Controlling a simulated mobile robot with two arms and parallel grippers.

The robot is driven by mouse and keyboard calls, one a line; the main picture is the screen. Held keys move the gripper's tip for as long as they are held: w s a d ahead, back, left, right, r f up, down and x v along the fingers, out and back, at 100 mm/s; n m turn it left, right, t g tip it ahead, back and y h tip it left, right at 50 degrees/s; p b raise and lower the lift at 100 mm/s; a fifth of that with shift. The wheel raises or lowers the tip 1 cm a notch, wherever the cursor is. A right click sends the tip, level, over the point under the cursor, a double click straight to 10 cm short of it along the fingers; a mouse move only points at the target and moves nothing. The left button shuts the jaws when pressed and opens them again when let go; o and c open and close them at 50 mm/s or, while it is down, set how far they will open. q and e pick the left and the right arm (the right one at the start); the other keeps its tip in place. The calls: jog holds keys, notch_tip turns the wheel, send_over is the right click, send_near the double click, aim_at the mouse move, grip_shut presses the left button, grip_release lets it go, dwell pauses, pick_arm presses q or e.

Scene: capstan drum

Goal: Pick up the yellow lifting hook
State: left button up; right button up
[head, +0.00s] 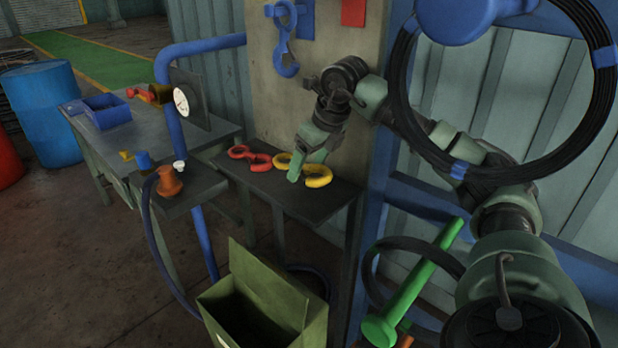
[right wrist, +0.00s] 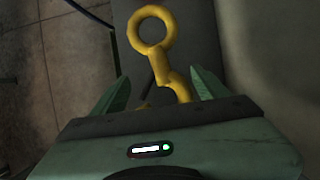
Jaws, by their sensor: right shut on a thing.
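The yellow lifting hook (head: 318,176) is on a small dark shelf (head: 308,208), near its back edge. My right gripper (head: 296,176) reaches down over it and is shut on it, with a green finger hiding part of the hook. In the right wrist view the yellow hook (right wrist: 147,32) lies between the two green fingers, its ring pointing away; its near end is hidden by the gripper body. I cannot tell whether the hook is clear of the shelf. My left gripper is not in view.
A red hook (head: 249,157) lies left of the yellow one on the shelf. A blue hook (head: 285,58) hangs on the panel above. An open green box (head: 262,290) stands below. A black cable coil (head: 600,100) hangs at right, by my right arm.

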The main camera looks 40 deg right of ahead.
notch_tip(320, 180, up, 2)
jog(key=s+a+b, duration=0.1)
jog(key=a+b, duration=0.1)
jog(key=a, duration=1.7)
jog(key=shift+s+a+b, duration=0.25)
jog(key=shift+s+b, duration=0.05)
jog(key=shift+b, duration=0.1)
